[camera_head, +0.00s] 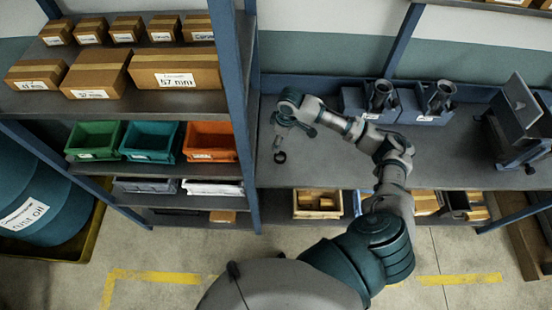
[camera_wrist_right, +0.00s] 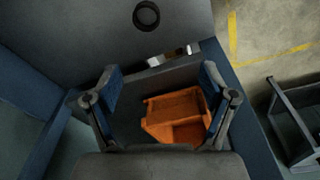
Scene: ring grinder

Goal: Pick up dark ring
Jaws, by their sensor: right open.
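The dark ring (camera_head: 280,157) lies flat on the grey bench top (camera_head: 330,172), near its left end beside the blue shelf post. In the right wrist view the ring (camera_wrist_right: 146,28) shows near the top edge, beyond the fingers and left of the middle line. My right gripper (camera_head: 285,127) is above the bench, close to the ring but apart from it. In the right wrist view the gripper (camera_wrist_right: 160,72) has its two fingers spread wide with nothing held. My left gripper is not in view.
A blue shelf post (camera_head: 238,110) stands left of the bench. Green, teal and orange bins (camera_head: 209,142) sit on the left rack; an orange bin (camera_wrist_right: 175,108) shows between the fingers. Dark fixtures (camera_head: 381,98) stand at the bench's back. The bench around the ring is clear.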

